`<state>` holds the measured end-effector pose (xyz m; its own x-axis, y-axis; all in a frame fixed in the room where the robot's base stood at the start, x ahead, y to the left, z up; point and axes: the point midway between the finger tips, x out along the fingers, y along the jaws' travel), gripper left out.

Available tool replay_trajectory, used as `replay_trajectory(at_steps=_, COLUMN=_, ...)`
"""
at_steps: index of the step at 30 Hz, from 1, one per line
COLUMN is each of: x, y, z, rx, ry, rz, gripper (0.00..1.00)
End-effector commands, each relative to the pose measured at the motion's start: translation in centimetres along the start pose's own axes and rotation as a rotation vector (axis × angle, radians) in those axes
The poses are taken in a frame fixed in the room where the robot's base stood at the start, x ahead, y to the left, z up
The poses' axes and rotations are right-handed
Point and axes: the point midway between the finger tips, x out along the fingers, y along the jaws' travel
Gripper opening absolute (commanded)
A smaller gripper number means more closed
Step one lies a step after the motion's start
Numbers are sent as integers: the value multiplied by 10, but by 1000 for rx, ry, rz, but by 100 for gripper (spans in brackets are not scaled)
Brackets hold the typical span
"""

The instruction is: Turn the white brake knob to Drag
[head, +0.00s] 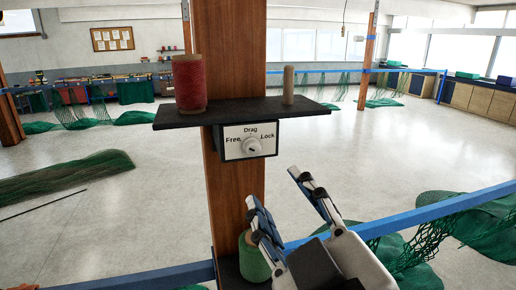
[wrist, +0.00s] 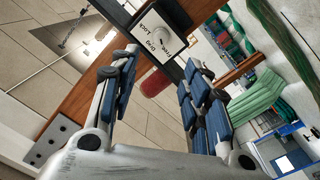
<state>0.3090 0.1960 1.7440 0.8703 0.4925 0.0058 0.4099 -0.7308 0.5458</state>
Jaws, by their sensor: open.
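The white brake knob (head: 251,146) sits on a pale panel (head: 231,153) marked Free at left, Drag at top and Lock at right. The panel is fixed to the wooden post under a dark shelf. Which mark the knob points to is too small to tell. My gripper (head: 278,190) is open and empty, below and to the right of the knob, apart from it. In the wrist view the panel (wrist: 143,40) shows tilted beyond my fingertips (wrist: 157,62), with the knob on it.
The dark shelf (head: 230,111) above the panel holds a red twine spool (head: 189,84) and a bare wooden spool (head: 288,86). A green spool (head: 253,258) stands lower on the post (head: 228,40). A blue rail (head: 440,207) with green nets crosses near my gripper.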

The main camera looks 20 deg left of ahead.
Motion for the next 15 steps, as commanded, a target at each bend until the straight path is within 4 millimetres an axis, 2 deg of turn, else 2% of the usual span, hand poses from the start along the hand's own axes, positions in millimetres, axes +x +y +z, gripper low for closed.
replay_trajectory(at_steps=11, x=40, y=-1, z=2, rx=-1, ry=-8, rz=-6, gripper=43)
replay_trajectory(at_steps=15, x=69, y=-4, z=6, rx=-1, ry=-9, rz=-6, gripper=43)
